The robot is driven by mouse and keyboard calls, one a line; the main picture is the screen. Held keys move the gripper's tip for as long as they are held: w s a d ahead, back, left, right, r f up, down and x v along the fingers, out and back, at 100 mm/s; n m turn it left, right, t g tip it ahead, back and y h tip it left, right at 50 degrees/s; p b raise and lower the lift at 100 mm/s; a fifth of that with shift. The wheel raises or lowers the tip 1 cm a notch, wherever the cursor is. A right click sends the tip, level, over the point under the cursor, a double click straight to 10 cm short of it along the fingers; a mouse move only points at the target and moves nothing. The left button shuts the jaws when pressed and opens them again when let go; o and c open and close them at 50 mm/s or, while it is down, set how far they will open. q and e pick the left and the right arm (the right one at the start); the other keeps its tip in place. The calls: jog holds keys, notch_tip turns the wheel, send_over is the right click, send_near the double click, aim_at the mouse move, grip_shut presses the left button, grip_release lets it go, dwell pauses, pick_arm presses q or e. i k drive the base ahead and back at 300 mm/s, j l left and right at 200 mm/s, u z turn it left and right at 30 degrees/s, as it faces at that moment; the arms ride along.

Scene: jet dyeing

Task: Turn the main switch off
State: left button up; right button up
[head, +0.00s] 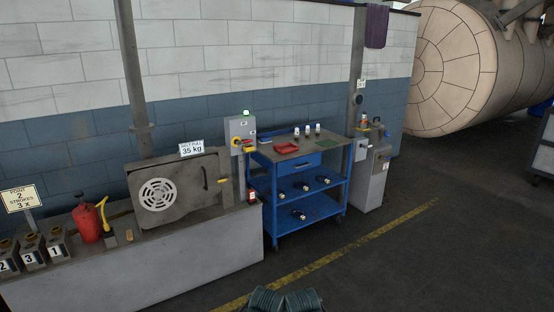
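A grey control box (241,129) stands on a post at the right end of the low grey bench, left of the blue cart. A green lamp (245,113) on its top is lit. A yellow and red rotary switch (237,142) sits on its left front, too small to read its position. A yellow part (249,148) shows at the box's lower right. No label naming a main switch is readable. Neither of my grippers can be made out; only dark ribbed parts of mine show at the bottom edge, well apart from the box.
A blue cart (283,232) with bottles stands right of the box. A grey cabinet (373,178) is beyond it. The low bench (200,258) carries a vented machine (172,192) and a red can (87,223). The floor in front is clear, crossed by a yellow line (345,248).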

aim_at(245, 142)
jog(key=i+u, duration=0.1)
jog(key=i, duration=0.6)
jog(key=i+l, duration=0.15)
jog(key=i, duration=0.6)
jog(key=i+l+u, duration=0.15)
jog(key=i, duration=0.55)
jog(key=i+l+u, duration=0.2)
jog(key=i, duration=0.25)
jog(key=i+u, duration=0.15)
jog(key=i, duration=0.25)
